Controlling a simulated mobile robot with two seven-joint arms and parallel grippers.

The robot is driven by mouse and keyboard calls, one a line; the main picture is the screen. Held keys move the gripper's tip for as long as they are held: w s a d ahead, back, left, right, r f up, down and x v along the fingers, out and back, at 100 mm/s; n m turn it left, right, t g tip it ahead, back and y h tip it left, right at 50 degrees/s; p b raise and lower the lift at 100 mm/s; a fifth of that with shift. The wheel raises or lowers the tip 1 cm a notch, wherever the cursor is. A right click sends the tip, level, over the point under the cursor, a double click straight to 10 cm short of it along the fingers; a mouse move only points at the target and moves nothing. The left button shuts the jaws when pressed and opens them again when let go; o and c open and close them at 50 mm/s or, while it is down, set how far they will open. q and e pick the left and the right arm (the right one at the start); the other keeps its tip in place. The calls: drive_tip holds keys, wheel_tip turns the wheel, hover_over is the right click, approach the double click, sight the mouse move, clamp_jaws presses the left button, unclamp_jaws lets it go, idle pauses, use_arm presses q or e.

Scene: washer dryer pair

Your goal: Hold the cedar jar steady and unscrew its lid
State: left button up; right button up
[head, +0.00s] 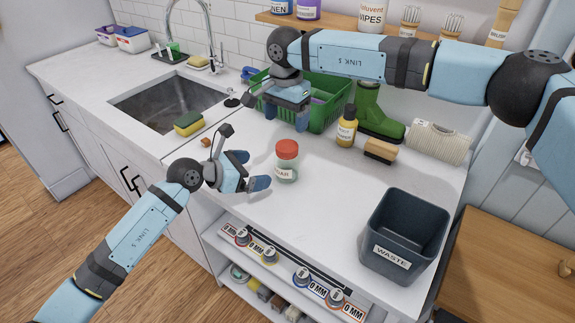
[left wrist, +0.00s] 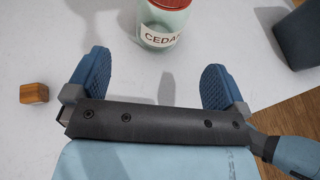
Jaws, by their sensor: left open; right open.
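The cedar jar (head: 286,170) stands upright on the white counter, a clear jar with a pale label and a red lid (head: 287,149) on top. In the left wrist view the jar (left wrist: 158,32) is just beyond the fingertips, its label partly reading "CEDA", with the lid (left wrist: 170,4) cut off by the top edge. My left gripper (head: 254,170) is open and empty, low over the counter to the left of the jar; its two blue fingers also show in the left wrist view (left wrist: 155,80). My right gripper (head: 286,115) is open above the counter, behind the jar, in front of the green basket.
A wooden cube (head: 206,142) lies left of my left gripper. A green basket (head: 325,115), yellow bottle (head: 346,128), green boot (head: 378,115) and brush (head: 380,150) stand behind. A dark waste bin (head: 405,235) is at the right. The counter between jar and bin is clear.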

sight(277, 167)
use_arm(q)
drive_tip(key=x, duration=1)
use_arm(e)
drive_tip(key=shift+w+d, duration=0.1)
use_arm(q)
drive_tip(key=shift+r, duration=0.1)
